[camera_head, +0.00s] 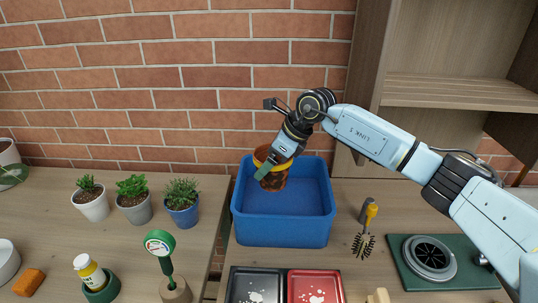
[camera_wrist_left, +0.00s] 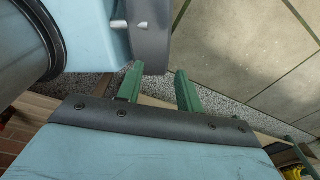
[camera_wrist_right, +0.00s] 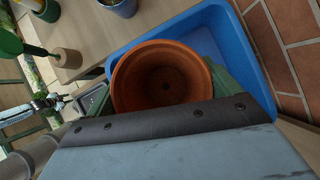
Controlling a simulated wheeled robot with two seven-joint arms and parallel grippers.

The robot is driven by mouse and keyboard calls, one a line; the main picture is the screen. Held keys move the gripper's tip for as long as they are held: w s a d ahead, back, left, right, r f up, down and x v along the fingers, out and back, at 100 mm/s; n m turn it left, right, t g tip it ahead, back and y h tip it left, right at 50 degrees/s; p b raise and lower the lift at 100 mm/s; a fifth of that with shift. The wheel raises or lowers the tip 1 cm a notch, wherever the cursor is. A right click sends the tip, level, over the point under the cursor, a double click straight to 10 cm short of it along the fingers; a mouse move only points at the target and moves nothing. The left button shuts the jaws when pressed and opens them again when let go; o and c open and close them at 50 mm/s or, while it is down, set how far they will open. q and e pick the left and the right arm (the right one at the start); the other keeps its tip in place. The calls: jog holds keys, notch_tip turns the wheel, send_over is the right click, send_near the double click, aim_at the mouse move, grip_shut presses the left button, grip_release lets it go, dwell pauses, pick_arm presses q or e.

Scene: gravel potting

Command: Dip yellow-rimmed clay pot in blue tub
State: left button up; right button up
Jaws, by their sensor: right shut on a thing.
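The clay pot (camera_head: 275,178) with a yellow rim is in my right gripper (camera_head: 266,168), over the left rear part of the blue tub (camera_head: 283,233). In the right wrist view the pot (camera_wrist_right: 160,80) is upright to my camera, empty inside with a dark hole in its base, and the tub (camera_wrist_right: 250,60) lies around and below it. Green fingers show at both sides of the pot. How deep the pot's base sits in the tub is hidden. My left gripper (camera_wrist_left: 158,90) shows only in the left wrist view, its green fingers apart with nothing between them.
Three potted plants (camera_head: 136,211) stand left of the tub. A gauge (camera_head: 160,245), a yellow bottle (camera_head: 90,270), a black tray (camera_head: 254,286) and a red tray (camera_head: 315,287) are in front. A brush (camera_head: 364,243) and a green-based burner-like device (camera_head: 430,258) lie right.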

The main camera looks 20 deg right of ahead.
aim_at(270, 188)
jog(key=shift+f+b, duration=0.5)
jog(key=shift+f, duration=0.4)
notch_tip(270, 188, down, 2)
jog(key=shift+w+f+b, duration=0.1)
jog(key=shift+b, duration=0.6)
notch_tip(270, 188, down, 2)
jog(key=shift+f+b, duration=0.1)
jog(key=shift+b, duration=0.65)
notch_tip(270, 188, down, 4)
jog(key=shift+r+b, duration=0.1)
jog(key=shift+b, duration=1.15)
pick_arm(q)
jog(key=w+a+f+y+b, duration=0.1)
jog(key=w+a+f+b, duration=0.1)
jog(key=w+a+f, duration=0.2)
jog(key=shift+a+f, duration=1.15)
jog(key=shift+f, duration=0.35)
pick_arm(e)
jog(key=shift+f, duration=1.55)
pick_arm(q)
jog(key=shift+w, duration=0.1)
jog(key=shift+f, duration=0.15)
pick_arm(e)
jog(key=shift+f, duration=0.25)
